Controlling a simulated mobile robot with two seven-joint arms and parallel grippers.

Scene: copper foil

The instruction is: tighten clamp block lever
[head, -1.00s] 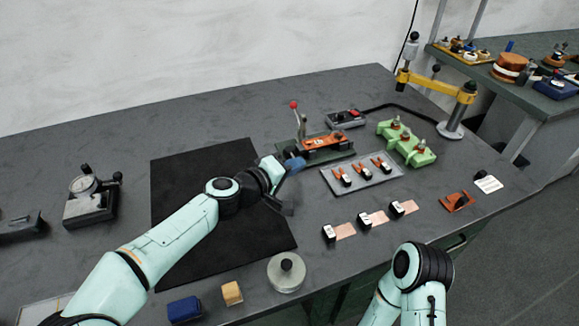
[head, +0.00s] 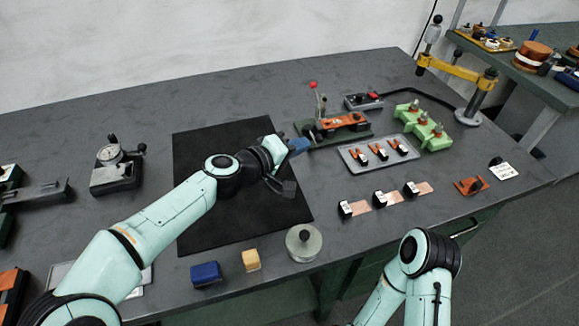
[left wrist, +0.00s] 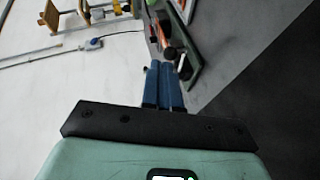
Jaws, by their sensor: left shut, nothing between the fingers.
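The clamp block (head: 350,121) is an orange bar on a dark green base, beyond the black mat. A lever with a red knob (head: 313,85) stands nearly upright at its left end. My left gripper (head: 298,146) has blue fingers, shut together and empty, close to the base's near left corner. In the left wrist view the shut fingertips (left wrist: 166,66) point at the fixture's green base (left wrist: 188,72), with a dark rounded part just beyond them. I cannot tell whether they touch it. My right arm shows at the bottom right, but its gripper is out of view.
A grey tray (head: 350,158) with several orange-and-black parts lies right of the gripper. A green fixture (head: 424,132), a yellow-armed stand (head: 448,69) and a row of copper foil pieces (head: 393,197) are farther right. The black mat (head: 225,225) is under my left arm.

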